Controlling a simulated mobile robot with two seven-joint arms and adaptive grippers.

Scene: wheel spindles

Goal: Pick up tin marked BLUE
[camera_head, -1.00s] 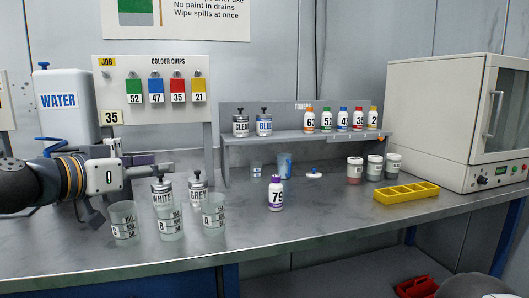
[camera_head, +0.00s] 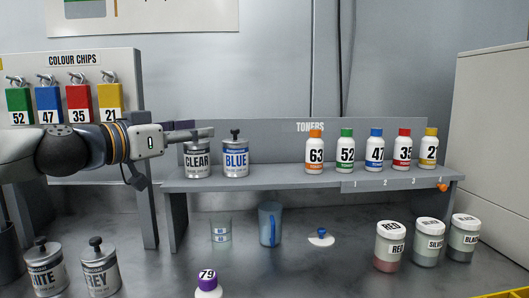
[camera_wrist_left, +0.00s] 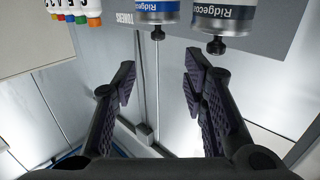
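The tin marked BLUE (camera_head: 235,157) stands upright on the raised shelf, with a blue label and a black knob on top. The tin marked CLEAR (camera_head: 197,160) stands just left of it. My left gripper (camera_head: 195,135) reaches in from the left at the height of the tin tops and covers the CLEAR tin's knob. In the left wrist view the gripper (camera_wrist_left: 155,82) is open with nothing between its fingers. That view looks upside down; the BLUE tin (camera_wrist_left: 157,10) and the CLEAR tin (camera_wrist_left: 222,18) show at its top, beyond the fingertips. My right gripper is not in view.
Several toner bottles (camera_head: 345,153) stand further right on the shelf (camera_head: 275,180). Below are a blue-stained cup (camera_head: 269,224), a clear cup (camera_head: 220,230) and lidded jars (camera_head: 390,245). The colour chip board (camera_head: 75,60) stands at left. The shelf between BLUE and the bottles is clear.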

